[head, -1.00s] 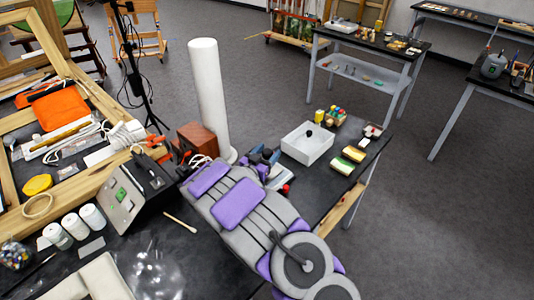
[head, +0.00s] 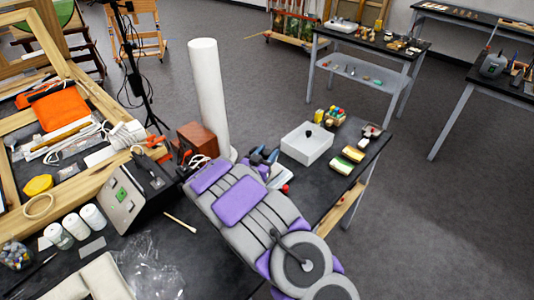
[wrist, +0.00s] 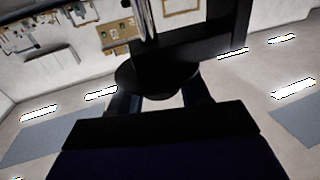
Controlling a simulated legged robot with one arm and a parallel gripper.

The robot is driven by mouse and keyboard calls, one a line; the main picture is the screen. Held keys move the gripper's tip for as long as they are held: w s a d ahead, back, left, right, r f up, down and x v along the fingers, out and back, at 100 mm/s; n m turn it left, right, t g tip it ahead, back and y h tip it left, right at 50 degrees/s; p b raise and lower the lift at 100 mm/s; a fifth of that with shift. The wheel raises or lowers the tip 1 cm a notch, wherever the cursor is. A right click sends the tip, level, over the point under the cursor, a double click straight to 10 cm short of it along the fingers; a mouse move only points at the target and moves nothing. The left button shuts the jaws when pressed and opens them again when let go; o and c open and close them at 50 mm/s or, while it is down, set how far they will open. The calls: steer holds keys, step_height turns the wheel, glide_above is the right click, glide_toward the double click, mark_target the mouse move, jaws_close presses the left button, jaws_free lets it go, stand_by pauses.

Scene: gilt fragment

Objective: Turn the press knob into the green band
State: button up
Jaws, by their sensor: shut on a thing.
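In the wrist view a dark round knob (wrist: 155,80) sits under a dark frame, with the fingertips of my gripper (wrist: 158,103) at either side of its lower part. The gripper is shut on it. The knob is not clear there. I make out no green band on the knob or around it, and its angle cannot be told.
A grey sloped box (head: 122,203) with a small green patch stands left of my arm. A tall white cylinder (head: 208,98) and a reddish-brown block (head: 196,140) stand behind. The table's right edge is close.

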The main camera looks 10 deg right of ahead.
steer(key=o, duration=0.9)
steer(key=shift+w+a, duration=0.1)
steer(key=shift+o, duration=0.2)
steer(key=p+v, duration=0.2)
steer(key=v, duration=1.5)
steer(key=shift+s+a+p, duration=0.2)
steer(key=shift+p, duration=0.15)
steer(key=shift+w, duration=0.1)
